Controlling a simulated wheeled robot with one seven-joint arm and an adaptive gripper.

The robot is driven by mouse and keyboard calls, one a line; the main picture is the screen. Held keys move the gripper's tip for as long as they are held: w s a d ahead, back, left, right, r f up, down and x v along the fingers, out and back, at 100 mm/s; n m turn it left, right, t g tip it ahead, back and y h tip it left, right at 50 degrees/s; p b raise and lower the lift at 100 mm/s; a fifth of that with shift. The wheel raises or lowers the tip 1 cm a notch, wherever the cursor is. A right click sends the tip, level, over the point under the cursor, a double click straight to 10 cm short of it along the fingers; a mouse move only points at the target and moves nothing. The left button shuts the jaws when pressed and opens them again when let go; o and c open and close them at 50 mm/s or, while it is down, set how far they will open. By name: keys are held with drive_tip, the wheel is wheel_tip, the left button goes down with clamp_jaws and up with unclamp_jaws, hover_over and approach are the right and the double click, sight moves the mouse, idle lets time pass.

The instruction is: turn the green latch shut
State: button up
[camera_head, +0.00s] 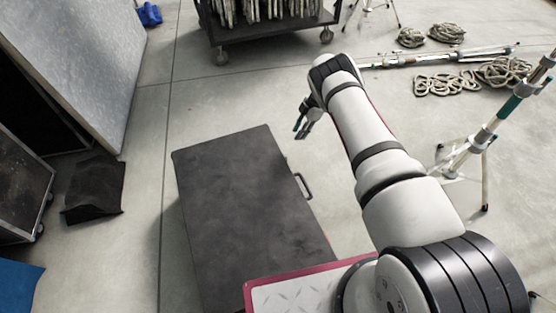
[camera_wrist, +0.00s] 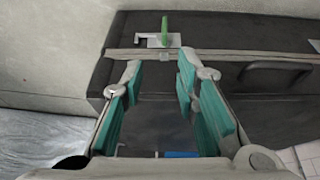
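The green latch (camera_wrist: 165,30) shows in the wrist view as a short green lever on a pale metal plate (camera_wrist: 152,41). It sits near the lid seam of a dark case (camera_wrist: 225,30) and points upward in the picture. My gripper (camera_wrist: 160,76) is open and empty, its teal-padded fingers spread below the latch in the picture and apart from it. In the head view my gripper (camera_head: 303,125) hangs beyond the case's far right corner. The dark case (camera_head: 235,215) stands there, but the latch cannot be made out.
A handle (camera_head: 303,187) sticks out of the case's right side. A black cart (camera_head: 270,35) stands at the back. Light stands (camera_head: 480,140) and coiled ropes (camera_head: 447,83) are at the right. A black bag-like object (camera_head: 94,190) lies at the left. Floor around my gripper is clear.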

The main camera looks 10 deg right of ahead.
sight(286, 157)
drive_tip(key=b+x, duration=0.1)
drive_tip(key=x, duration=0.3)
drive_tip(key=b+x, duration=0.2)
drive_tip(key=x, duration=0.3)
drive_tip(key=b+x, duration=0.2)
drive_tip(key=x, duration=0.3)
drive_tip(key=shift+s+f, duration=0.25)
drive_tip(key=shift+s, duration=0.15)
clamp_jaws()
